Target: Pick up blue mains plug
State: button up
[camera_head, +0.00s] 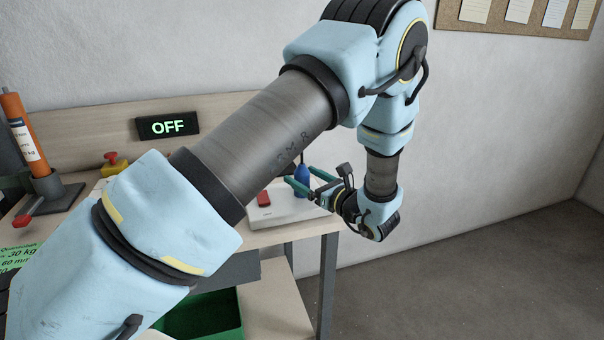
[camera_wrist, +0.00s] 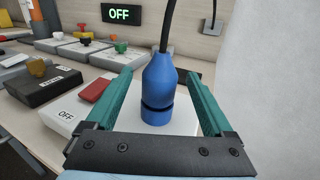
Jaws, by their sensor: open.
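The blue mains plug (camera_wrist: 158,88) stands upright on a white box in the wrist view, with a black cable rising from its top. It also shows in the head view (camera_head: 302,179), partly behind my gripper. My gripper (camera_wrist: 160,82) is open, with one green finger on each side of the plug. A gap shows between the plug and each finger, so neither seems to touch it. In the head view my gripper (camera_head: 297,178) reaches in from the right at the plug's height.
The white box (camera_head: 285,213) carries a red switch (camera_head: 263,197) and sits near the bench's right end. In the wrist view a black box (camera_wrist: 45,85) and several other switch boxes stand to the left. An OFF display (camera_head: 168,126) is behind. A green bin (camera_head: 205,315) is below.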

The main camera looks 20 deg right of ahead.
jog(key=shift+w+a, duration=0.15)
jog(key=shift+w, duration=0.35)
grip_shut()
dwell(0.3)
